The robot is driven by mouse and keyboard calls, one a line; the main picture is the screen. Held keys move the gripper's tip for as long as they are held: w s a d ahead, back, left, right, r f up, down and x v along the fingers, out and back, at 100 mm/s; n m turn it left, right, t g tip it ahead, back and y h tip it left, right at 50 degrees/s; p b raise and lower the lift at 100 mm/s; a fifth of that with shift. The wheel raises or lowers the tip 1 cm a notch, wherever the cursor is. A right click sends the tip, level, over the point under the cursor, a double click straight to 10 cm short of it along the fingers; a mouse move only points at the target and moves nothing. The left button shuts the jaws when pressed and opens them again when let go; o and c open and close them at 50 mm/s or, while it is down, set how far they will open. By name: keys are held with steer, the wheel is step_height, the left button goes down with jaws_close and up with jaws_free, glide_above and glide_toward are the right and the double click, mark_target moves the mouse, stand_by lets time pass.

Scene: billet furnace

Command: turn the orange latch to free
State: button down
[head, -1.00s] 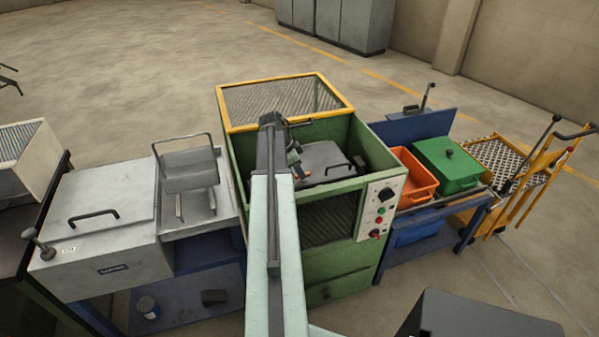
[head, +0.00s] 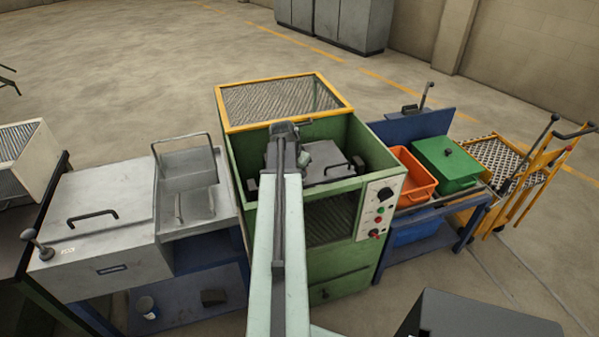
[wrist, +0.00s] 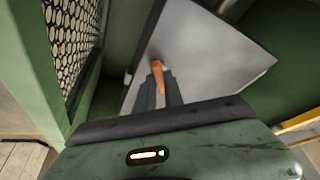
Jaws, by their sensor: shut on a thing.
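The orange latch (wrist: 158,70) shows in the wrist view as a small orange bar in front of a pale grey panel (wrist: 195,50). My gripper (wrist: 160,88) is shut on it, with its two dark fingers at the latch's lower end. In the head view, my arm reaches into the green cabinet (head: 340,255), and my own arm hides the fingertips and the latch there.
The cabinet's green wall and mesh window (wrist: 72,35) stand close on the left in the wrist view. A grey lid with a black handle (head: 338,168) lies inside the cabinet. The yellow-framed mesh guard (head: 285,100) is behind. A control panel (head: 381,205) is at front right.

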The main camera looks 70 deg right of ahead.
steer(key=n, duration=0.2)
steer(key=n+t, duration=0.2)
steer(key=n, duration=0.1)
steer(key=shift+s+n, duration=0.3)
steer(key=n+t, duration=0.1)
steer(key=n, duration=0.1)
steer(key=n+y, duration=0.1)
steer(key=n, duration=0.1)
steer(key=shift+s+d+n+t, duration=0.1)
steer(key=shift+s+n+t, duration=0.1)
steer(key=shift+n+t, duration=0.15)
steer(key=c, duration=1.4)
jaws_free()
steer(key=shift+c, duration=0.2)
